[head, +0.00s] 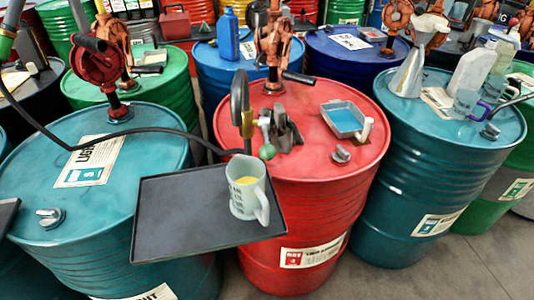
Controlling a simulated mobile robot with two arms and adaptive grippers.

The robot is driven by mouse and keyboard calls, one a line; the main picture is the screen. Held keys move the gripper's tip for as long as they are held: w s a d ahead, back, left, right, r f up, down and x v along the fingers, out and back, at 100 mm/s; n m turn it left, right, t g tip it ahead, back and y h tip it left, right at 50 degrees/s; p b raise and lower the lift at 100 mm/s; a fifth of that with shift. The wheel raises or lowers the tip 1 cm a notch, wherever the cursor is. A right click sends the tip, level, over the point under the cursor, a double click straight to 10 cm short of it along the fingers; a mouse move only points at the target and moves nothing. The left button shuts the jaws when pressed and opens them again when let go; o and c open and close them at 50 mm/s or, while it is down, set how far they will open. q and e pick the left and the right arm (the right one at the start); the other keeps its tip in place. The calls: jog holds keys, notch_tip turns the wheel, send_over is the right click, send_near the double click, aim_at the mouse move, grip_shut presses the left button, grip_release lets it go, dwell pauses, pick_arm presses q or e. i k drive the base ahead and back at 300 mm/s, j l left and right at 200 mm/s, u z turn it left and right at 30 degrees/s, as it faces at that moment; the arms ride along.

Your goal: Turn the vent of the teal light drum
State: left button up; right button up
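The teal light drum (150,190) stands upright at the left in the head view. Its white top label (90,160) reads LIGHT, and a front label at the bottom edge is cut off. Its vent, a small grey metal knob (50,217), sits on the lid near the front left rim. Nothing is seen touching the vent. A red hand pump (98,72) stands at the back of the lid. I cannot make out either gripper in this view.
A black tray (190,215) with a jug (246,190) of yellow liquid overlaps the drum's right side. A black hose (110,138) arches across the lid. A red drum (310,200) stands to the right. A dark edge (7,214) shows at far left.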

aim_at(52, 216)
jog(key=u, duration=1.15)
jog(key=j, duration=0.65)
jog(key=k+j+z, duration=0.1)
jog(key=j, duration=0.5)
